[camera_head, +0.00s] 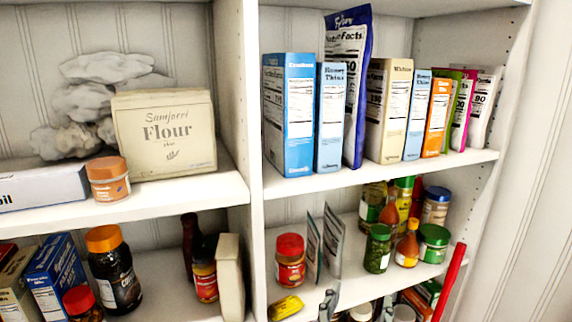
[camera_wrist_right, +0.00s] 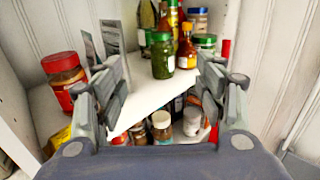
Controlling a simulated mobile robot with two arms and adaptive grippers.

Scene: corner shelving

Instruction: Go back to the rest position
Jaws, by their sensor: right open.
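My right gripper (camera_head: 355,306) shows only in part at the bottom edge of the head view, in front of the lower right shelf. In the right wrist view the right gripper (camera_wrist_right: 165,88) is open, its two grey fingers wide apart with nothing between them. Beyond the fingers are the shelf edge and jars. My left gripper is not in view.
A red-lidded jar (camera_head: 290,260), thin upright packets (camera_head: 333,240) and a green-lidded jar (camera_head: 378,248) stand on the shelf ahead. Boxes (camera_head: 288,115) line the shelf above. A white divider (camera_head: 240,110) stands left.

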